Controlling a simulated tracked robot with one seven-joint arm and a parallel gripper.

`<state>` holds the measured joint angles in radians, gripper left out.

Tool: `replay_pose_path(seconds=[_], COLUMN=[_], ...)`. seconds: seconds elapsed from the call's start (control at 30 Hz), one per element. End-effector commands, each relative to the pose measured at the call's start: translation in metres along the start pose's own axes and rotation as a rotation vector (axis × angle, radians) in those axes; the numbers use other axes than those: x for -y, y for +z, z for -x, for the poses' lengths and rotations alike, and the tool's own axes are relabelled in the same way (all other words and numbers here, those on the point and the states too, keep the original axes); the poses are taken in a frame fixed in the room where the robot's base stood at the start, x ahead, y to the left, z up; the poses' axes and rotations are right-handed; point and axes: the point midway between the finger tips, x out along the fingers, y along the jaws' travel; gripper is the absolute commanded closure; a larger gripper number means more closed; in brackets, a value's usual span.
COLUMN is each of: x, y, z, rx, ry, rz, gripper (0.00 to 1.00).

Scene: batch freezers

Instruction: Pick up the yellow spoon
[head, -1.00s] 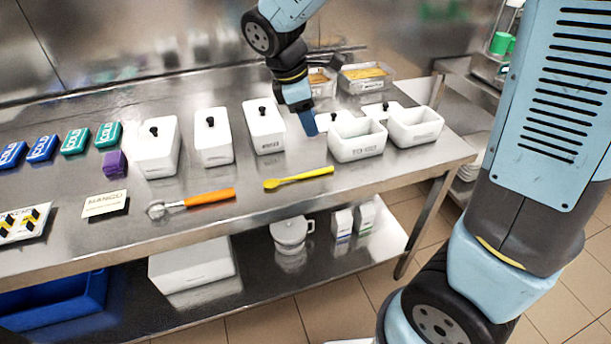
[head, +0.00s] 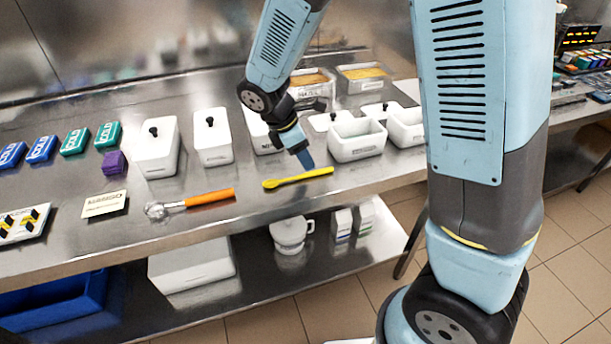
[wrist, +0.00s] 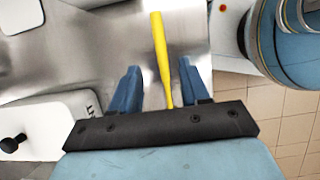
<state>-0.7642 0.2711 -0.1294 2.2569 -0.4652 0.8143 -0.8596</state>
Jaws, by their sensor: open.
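The yellow spoon (head: 298,178) lies on the steel table near its front edge, to the right of the orange-handled scoop. In the wrist view its yellow handle (wrist: 161,58) runs from the top of the picture down to between my fingers. My gripper (head: 307,163) is at the spoon's right part, with its blue fingertips close above it. In the wrist view the two blue fingers of my gripper (wrist: 158,80) stand apart, one on each side of the handle. The handle is nearer the right finger. I cannot tell whether the fingers touch it.
An open white tub (head: 357,152) stands just right of my gripper. Lidded white tubs (head: 213,150) stand in a row behind. The orange-handled scoop (head: 190,202) and a label card (head: 104,204) lie to the left. The table's front edge is close to the spoon.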

Motion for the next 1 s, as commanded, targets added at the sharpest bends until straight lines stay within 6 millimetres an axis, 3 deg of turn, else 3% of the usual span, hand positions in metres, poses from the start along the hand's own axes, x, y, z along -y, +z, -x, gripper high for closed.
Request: replay_pose_path(seconds=[0.43, 0.77, 1.0], x=[0.001, 0.001, 0.001], y=[0.000, 0.000, 0.000], z=[-0.047, -0.053, -0.053], rx=[0.001, 0.000, 0.000], ry=[-0.002, 0.000, 0.000], rz=[-0.001, -0.001, -0.001], gripper=[0.54, 0.54, 0.76])
